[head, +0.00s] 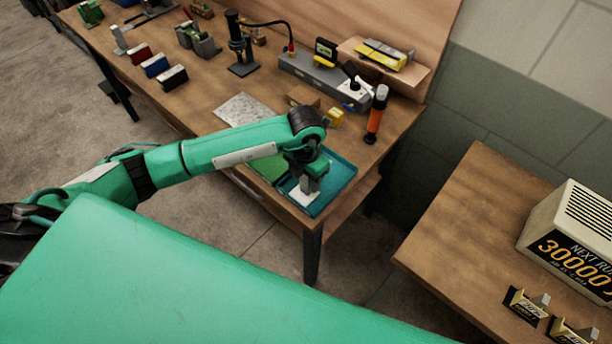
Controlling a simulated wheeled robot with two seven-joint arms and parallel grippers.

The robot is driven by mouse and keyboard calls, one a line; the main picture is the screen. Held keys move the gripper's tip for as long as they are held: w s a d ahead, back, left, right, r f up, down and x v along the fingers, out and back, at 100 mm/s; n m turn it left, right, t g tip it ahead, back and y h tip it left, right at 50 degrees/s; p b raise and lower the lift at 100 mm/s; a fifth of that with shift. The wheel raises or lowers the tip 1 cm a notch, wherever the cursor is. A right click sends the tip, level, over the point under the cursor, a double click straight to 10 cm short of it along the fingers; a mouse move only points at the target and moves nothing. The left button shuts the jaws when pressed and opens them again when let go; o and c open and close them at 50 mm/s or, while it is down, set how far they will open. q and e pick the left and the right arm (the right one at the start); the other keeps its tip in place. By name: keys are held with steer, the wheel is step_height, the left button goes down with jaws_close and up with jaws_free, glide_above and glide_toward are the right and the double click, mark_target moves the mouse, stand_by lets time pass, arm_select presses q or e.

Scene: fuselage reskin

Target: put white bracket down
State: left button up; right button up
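The white bracket (303,197) is a small pale piece low over the teal tray (342,178) at the near right corner of the wooden workbench. My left gripper (306,188) points down right above the bracket and seems to touch it. The fingertips are small and dark here, so I cannot tell whether they are closed on it or whether it rests on the tray floor. My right gripper does not show.
A green mat (266,166) and a grey metal plate (243,109) lie left of the tray. An orange and black cylinder (376,114) stands behind it. A grey power strip (323,80) lies at the back. A second table (465,215) at right holds a cream display box (577,240).

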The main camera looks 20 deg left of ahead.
arm_select(q)
steer(key=shift+r, duration=0.35)
step_height(320, 180, up, 11)
steer(key=b, duration=0.4)
steer(key=shift+f, duration=0.15)
steer(key=shift+r, duration=0.45)
